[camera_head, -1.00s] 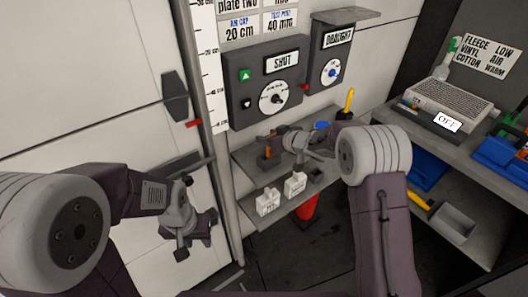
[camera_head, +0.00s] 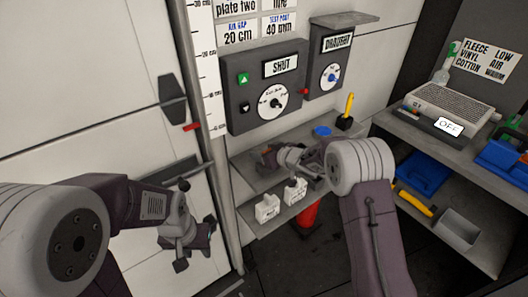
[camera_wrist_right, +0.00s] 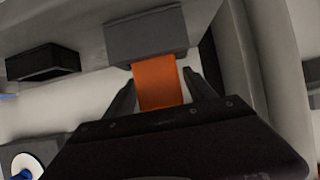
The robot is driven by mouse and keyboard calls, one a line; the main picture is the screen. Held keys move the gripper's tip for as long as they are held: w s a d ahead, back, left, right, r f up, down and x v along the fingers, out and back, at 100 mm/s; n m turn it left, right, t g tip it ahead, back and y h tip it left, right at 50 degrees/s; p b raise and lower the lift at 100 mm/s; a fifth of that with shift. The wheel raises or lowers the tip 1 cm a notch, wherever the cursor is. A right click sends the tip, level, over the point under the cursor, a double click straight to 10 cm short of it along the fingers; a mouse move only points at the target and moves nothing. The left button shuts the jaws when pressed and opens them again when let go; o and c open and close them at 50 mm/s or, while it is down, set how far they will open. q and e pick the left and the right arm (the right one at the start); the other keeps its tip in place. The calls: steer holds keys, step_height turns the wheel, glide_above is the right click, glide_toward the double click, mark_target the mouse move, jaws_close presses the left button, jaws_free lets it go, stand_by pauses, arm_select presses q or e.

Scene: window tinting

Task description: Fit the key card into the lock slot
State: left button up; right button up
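The orange key card (camera_wrist_right: 158,84) shows in the right wrist view, with its far end in or against a grey block (camera_wrist_right: 147,38). My right gripper (camera_wrist_right: 160,82) has one finger on each side of the card, with a gap visible on the right, so it looks open. In the head view this gripper (camera_head: 272,154) is over the shelf below the panel and hides most of the card and block. My left gripper (camera_head: 195,243) hangs empty in front of the pale door, fingers apart. I cannot clearly make out a lock slot.
A grey panel marked SHUT (camera_head: 266,86) and a DRAUGHT box (camera_head: 329,58) are above the shelf (camera_head: 245,165). White bottles (camera_head: 267,208) stand below my right gripper. A yellow-handled tool (camera_head: 347,110) is to the right. A red tab (camera_head: 192,126) is by the door post.

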steer(key=shift+r, duration=0.25)
steer(key=shift+s+d+r, duration=0.2)
steer(key=p+v, duration=0.1)
steer(key=v, duration=1)
steer(key=s+d+f+m+h, duration=0.3)
steer(key=s+d+h, duration=0.15)
steer(key=d, duration=0.35)
steer(key=s+d+f+m+g+h, duration=0.1)
steer(key=s+d+f+m+g, duration=0.1)
steer(key=s, duration=0.9)
steer(key=s+d+f+m+g+h, duration=0.1)
steer(key=s+f+m+g, duration=0.1)
steer(key=s+g, duration=0.4)
steer(key=s+f, duration=0.1)
steer(key=s, duration=0.4)
steer(key=shift+s+d+f+g, duration=0.2)
steer(key=shift+d+f+g, duration=0.1)
steer(key=shift+d+f, duration=0.1)
